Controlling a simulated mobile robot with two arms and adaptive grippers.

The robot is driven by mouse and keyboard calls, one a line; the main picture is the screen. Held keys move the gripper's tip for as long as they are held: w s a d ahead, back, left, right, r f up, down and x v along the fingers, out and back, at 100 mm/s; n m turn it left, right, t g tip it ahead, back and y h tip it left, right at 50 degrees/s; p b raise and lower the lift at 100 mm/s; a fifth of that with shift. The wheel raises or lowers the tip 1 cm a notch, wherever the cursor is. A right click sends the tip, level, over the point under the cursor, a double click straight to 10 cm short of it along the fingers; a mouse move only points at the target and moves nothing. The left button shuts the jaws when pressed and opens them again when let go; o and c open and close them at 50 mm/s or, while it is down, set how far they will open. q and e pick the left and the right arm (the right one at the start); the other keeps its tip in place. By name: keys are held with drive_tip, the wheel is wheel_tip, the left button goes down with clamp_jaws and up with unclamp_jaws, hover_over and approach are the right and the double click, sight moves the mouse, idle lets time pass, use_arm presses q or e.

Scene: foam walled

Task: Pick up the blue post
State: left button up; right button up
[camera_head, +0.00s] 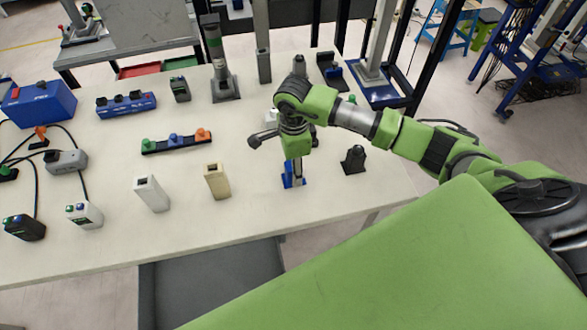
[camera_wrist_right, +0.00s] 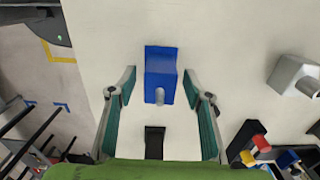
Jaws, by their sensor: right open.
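The blue post (camera_wrist_right: 160,62) stands on the pale table, with a small grey round peg at its near end in the right wrist view. In the head view only parts of the blue post (camera_head: 287,181) show around my right gripper (camera_head: 297,176), which points down over it. In the wrist view my right gripper (camera_wrist_right: 160,75) is open, with one finger on each side of the blue post. Gaps show between the fingers and the post. How high the fingertips are above the table is unclear. My left gripper is not in view.
A black post (camera_head: 353,160) stands right of my gripper. A beige block (camera_head: 217,181) and a white block (camera_head: 151,194) stand to its left. A strip with coloured knobs (camera_head: 176,142) lies farther back. The table's front edge is close to the blue post.

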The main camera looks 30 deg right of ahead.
drive_tip(key=shift+f, duration=0.1)
drive_tip(key=shift+c, duration=0.4)
drive_tip(key=c, duration=1.2)
drive_tip(key=shift+w+r, duration=0.1)
drive_tip(key=shift+r, duration=0.1)
